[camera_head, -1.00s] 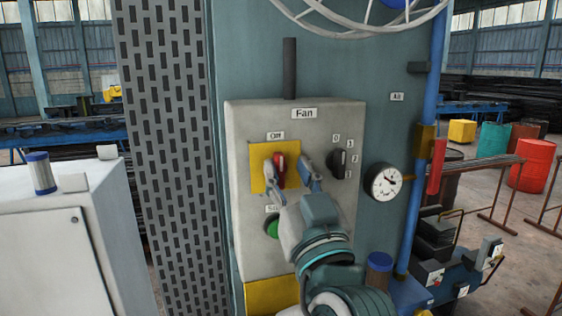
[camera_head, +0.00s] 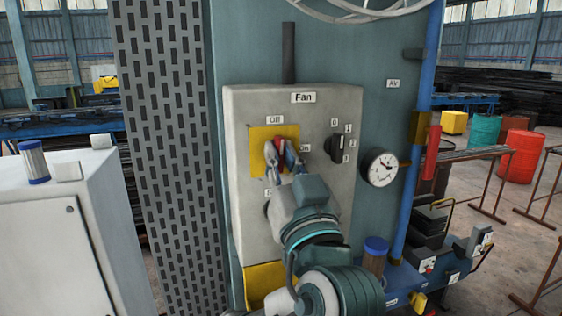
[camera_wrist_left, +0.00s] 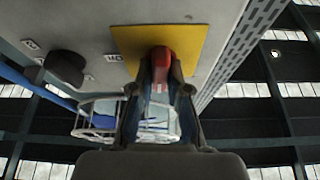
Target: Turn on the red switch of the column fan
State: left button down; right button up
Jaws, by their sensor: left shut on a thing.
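The red switch (camera_head: 278,147) sits on a yellow plate (camera_head: 258,136) on the grey Fan box (camera_head: 240,190), with an "Off" label above it and an "On" label at its right. My left gripper (camera_head: 281,158) is shut on the switch, one finger on each side. In the left wrist view the red switch (camera_wrist_left: 161,58) shows between the fingertips (camera_wrist_left: 161,72), against the yellow plate (camera_wrist_left: 125,40). My gripper and forearm hide the lower part of the box, including most of the button there. My right gripper is not in view.
A black rotary knob (camera_head: 338,148) is right of the switch on the same box. A pressure gauge (camera_head: 380,168) and a blue pipe (camera_head: 412,150) stand further right. A white cabinet (camera_head: 60,230) is at the left.

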pick_arm(q)
jog(key=m+h+b, duration=0.1)
jog(key=m+h, duration=0.1)
jog(key=m, duration=0.1)
jog(key=shift+f+b, duration=0.15)
jog(key=shift+b, duration=0.25)
jog(key=m+h+b, duration=0.1)
jog(key=m, duration=0.2)
jog(key=m+h, duration=0.1)
jog(key=m, duration=0.2)
jog(key=m+h+b, duration=0.1)
jog(key=m, duration=0.2)
jog(key=shift+g+h, duration=0.3)
jog(key=shift+h, duration=0.1)
jog(key=m, duration=0.2)
jog(key=m+g+h, duration=0.1)
jog(key=m, duration=0.2)
jog(key=shift+g+b, duration=0.3)
jog(key=shift+b, duration=0.1)
jog(key=m+g, duration=0.1)
jog(key=m, duration=0.2)
jog(key=shift+h, duration=0.3)
jog(key=shift+d+m+g+p, duration=0.1)
jog(key=shift+m+g+p, duration=0.2)
jog(key=shift+m, duration=0.3)
jog(key=shift+f, duration=0.1)
